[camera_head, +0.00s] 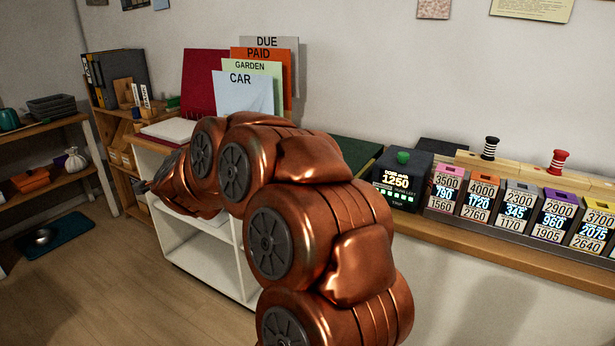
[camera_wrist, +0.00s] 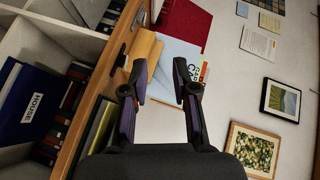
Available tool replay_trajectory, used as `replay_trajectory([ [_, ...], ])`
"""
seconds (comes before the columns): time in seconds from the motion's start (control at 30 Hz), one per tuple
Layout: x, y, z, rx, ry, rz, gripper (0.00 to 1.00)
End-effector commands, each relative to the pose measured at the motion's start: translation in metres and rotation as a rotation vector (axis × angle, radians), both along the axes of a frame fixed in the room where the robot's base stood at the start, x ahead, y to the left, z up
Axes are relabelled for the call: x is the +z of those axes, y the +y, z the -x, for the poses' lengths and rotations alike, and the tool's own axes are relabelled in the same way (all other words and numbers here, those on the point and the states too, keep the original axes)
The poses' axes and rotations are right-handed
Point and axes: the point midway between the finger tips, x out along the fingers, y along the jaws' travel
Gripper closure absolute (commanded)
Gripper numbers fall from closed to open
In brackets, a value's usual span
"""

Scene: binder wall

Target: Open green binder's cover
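The green binder (camera_head: 355,151) lies flat and looks closed on the long wooden top in the head view, with its left part hidden behind my arm. A dark green-edged thing by the wood edge in the wrist view (camera_wrist: 97,131) looks like the same binder, partly hidden by my gripper. My gripper (camera_wrist: 160,72) is open and empty, its two black fingers spread apart in front of the light blue folder. In the head view my gripper is hidden by the arm, so its distance from the binder cannot be told.
A red panel (camera_head: 205,82) and upright folders marked DUE, PAID, GARDEN and CAR (camera_head: 243,92) stand behind my arm. A black device (camera_head: 400,181) with a green knob sits right of the binder. A blue HOUSE binder (camera_wrist: 35,108) stands in the shelf below.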

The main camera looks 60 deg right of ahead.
Motion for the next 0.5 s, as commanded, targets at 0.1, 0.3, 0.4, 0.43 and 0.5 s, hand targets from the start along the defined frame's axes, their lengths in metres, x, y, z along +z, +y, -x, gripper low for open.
replay_trajectory([
  [0.1, -0.027, -0.076, 0.023, -0.246, -0.112, -0.020, 0.72],
  [0.3, -0.059, -0.175, 0.091, -0.633, -0.267, -0.008, 0.72],
  [0.4, -0.073, -0.205, 0.125, -0.778, -0.315, 0.015, 0.72],
  [0.43, -0.076, -0.210, 0.133, -0.811, -0.327, 0.021, 0.72],
  [0.5, -0.081, -0.221, 0.150, -0.876, -0.349, 0.033, 0.72],
])
